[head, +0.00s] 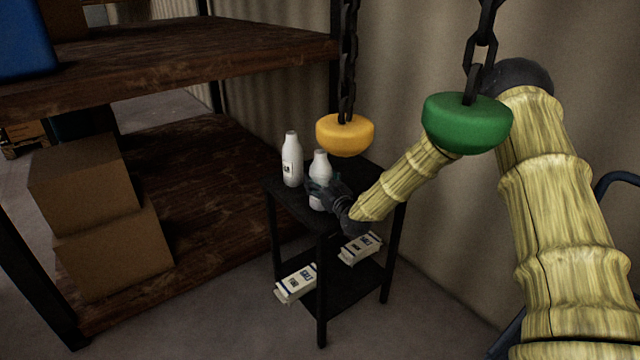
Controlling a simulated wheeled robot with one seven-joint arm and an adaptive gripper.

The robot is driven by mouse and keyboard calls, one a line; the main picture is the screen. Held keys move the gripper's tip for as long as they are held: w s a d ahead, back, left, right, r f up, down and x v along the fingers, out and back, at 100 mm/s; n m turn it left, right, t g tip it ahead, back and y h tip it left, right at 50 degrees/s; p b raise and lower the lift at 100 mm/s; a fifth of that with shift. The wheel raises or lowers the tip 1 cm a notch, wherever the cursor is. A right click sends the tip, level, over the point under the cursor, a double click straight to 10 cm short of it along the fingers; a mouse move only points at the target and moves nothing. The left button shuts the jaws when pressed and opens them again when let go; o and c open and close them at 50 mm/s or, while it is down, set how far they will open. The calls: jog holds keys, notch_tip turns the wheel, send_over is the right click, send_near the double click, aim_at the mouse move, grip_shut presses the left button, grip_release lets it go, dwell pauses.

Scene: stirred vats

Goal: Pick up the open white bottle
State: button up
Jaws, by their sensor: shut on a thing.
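Two white bottles stand upright on the top of a small black side table (297,208). One white bottle (320,165) is at my gripper (318,190), which is shut on it from the front right, around its middle. The other white bottle (292,160) stands just to the left and a little behind, with a dark label on its side. I cannot tell from this view which bottle is open, as the tops are small. The gripper's fingers hide part of the held bottle's body. Whether its base touches the tabletop is hard to tell.
A yellow weight (345,134) and a green weight (467,124) hang on chains close to my arm. Salt boxes (298,283) lie on the table's lower shelf. A wooden rack (190,60) with cardboard boxes (85,185) stands left; a wall is behind.

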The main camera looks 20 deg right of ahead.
aim_at(320, 172)
jog(key=shift+r, duration=1.5)
jog(key=s+a+r, duration=0.1)
jog(key=s+a, duration=0.2)
jog(key=s, duration=1.3)
jog(key=shift+r+b, duration=0.2)
jog(key=shift+b, duration=0.2)
jog(key=shift+w, duration=0.1)
